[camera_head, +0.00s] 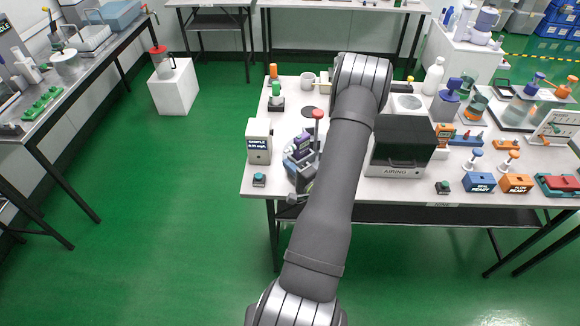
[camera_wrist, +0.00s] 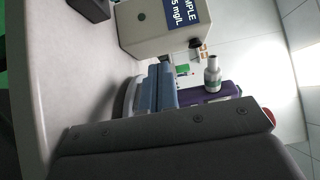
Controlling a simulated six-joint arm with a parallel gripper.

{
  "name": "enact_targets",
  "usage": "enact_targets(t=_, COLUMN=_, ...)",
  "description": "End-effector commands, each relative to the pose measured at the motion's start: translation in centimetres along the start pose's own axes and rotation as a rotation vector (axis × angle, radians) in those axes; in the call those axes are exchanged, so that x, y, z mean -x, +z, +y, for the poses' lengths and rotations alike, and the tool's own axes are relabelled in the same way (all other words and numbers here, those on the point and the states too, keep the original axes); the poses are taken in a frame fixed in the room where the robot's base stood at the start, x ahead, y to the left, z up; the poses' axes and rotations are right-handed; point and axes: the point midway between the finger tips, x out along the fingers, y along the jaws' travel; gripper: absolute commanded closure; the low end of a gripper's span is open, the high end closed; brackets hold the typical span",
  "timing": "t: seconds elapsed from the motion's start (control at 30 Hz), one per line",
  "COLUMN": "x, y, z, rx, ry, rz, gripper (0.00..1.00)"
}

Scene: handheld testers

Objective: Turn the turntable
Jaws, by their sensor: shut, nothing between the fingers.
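What looks like the turntable shows in the wrist view as a pale rounded base (camera_wrist: 129,96) under upright blue blocks (camera_wrist: 158,88) and a purple block (camera_wrist: 215,94). In the head view the blue and purple cluster (camera_head: 299,160) stands near the table's front left, partly hidden by my arm. My gripper (camera_wrist: 170,132) fills the lower part of the wrist view as a dark grey bar. It is shut and empty, close beside the blue and purple blocks. I cannot tell whether it touches them.
A sample meter (camera_head: 259,141) stands left of the cluster, with a small green-topped button box (camera_head: 259,180) in front. A red-topped post (camera_head: 318,115) rises behind. A black-lidded machine (camera_head: 402,146) is right of my arm. Open green floor lies in front of the table.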

Motion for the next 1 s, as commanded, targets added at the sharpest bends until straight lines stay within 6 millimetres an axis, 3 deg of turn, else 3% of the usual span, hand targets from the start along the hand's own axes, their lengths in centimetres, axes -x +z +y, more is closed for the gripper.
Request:
enact_targets(t=0.83, x=0.02, y=0.0, z=0.0, rx=0.0, ry=0.0, rz=0.0, gripper=1.0)
enact_targets(t=1.0, x=0.84, y=-0.08, z=0.01, rx=-0.001, ry=0.0, rz=0.002, gripper=1.0)
